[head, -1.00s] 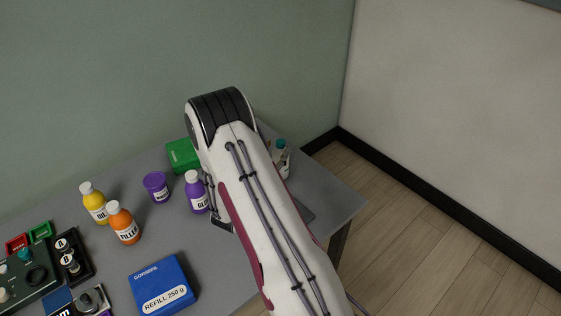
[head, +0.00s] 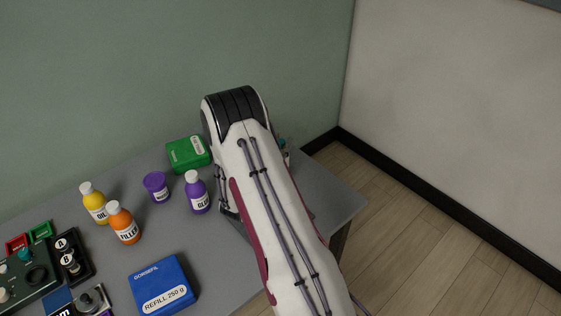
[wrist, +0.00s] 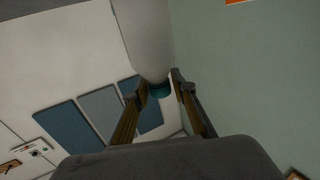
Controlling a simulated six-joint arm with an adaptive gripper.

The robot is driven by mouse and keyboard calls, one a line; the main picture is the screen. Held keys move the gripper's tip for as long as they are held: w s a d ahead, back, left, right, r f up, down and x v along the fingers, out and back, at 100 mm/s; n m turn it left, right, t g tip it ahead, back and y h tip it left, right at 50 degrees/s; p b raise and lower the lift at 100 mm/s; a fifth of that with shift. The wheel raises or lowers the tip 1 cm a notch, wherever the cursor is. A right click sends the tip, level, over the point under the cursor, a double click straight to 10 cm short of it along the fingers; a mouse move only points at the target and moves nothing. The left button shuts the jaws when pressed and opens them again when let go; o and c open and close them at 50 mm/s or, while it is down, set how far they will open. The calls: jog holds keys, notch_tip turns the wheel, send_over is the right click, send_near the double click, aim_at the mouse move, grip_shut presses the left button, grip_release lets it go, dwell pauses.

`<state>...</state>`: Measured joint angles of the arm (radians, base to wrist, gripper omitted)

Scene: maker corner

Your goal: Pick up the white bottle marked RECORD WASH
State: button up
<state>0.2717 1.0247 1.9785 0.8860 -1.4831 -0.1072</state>
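The white bottle (wrist: 145,40) with a teal cap (wrist: 160,90) fills the top middle of the wrist view. No marking can be read on it. In the head view the teal cap (head: 283,143) shows at the right edge of my arm; most of the bottle is hidden behind the arm. My gripper (wrist: 159,92) is open in the wrist view, one finger on each side of the cap end of the bottle. A small gap seems to show at the fingers; contact cannot be told. The head view hides the gripper behind my arm.
A purple bottle (head: 197,193) stands left of my arm, with a purple tub (head: 157,187) and green box (head: 188,154) nearby. Yellow (head: 94,204) and orange (head: 123,224) bottles and a blue box (head: 162,285) are farther left. The grey table (head: 225,262) ends at the right.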

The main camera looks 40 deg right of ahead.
grip_shut()
jog(key=shift+r, duration=0.25)
jog(key=shift+r, duration=4.75)
